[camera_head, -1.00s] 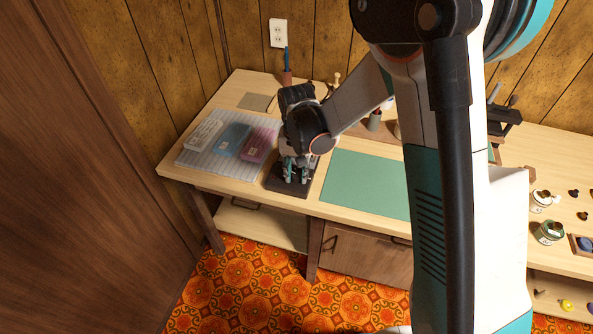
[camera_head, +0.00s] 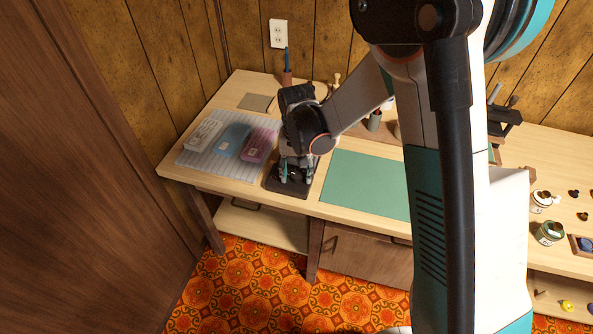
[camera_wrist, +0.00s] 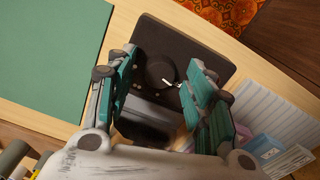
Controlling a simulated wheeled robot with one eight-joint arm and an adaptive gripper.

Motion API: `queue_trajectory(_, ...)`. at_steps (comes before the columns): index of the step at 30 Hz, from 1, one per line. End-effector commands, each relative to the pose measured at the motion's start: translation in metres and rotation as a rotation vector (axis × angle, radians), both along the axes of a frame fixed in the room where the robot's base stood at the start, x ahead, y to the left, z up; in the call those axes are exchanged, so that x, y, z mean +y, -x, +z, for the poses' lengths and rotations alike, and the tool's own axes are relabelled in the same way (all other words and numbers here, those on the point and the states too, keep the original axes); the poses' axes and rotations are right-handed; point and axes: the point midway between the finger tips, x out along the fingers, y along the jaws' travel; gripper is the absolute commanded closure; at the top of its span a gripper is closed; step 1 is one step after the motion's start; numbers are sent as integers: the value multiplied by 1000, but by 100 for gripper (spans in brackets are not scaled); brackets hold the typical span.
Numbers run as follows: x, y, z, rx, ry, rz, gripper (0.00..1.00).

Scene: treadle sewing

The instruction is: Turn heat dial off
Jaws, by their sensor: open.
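The heat dial (camera_wrist: 158,67) is a round black knob on a dark base plate (camera_wrist: 190,42) in the wrist view. A small white mark shows at its lower right edge. My gripper (camera_wrist: 162,60) is open, with one teal-padded finger on each side of the dial. I cannot tell whether either finger touches it. In the head view my gripper (camera_head: 291,174) points down over the dark base plate (camera_head: 289,191) near the table's front edge. The dial itself is hidden there by the gripper.
A green mat (camera_head: 365,183) lies just right of the base plate. A striped board (camera_head: 194,160) with several coloured packets lies to the left. A cup (camera_head: 374,121) stands behind the mat. Jars and small items occupy the far right.

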Motion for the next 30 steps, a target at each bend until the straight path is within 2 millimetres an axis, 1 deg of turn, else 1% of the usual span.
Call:
queue_trajectory(5,0,0,7,0,0,0,52)
queue_trajectory(8,0,0,19,0,0,0,52)
queue_trajectory(11,0,0,38,0,0,0,52)
queue_trajectory(15,0,0,68,0,0,0,52)
queue_trajectory(21,0,0,102,0,0,0,52)
queue_trajectory(25,0,0,114,0,0,0,52)
queue_trajectory(30,0,0,120,0,0,0,52)
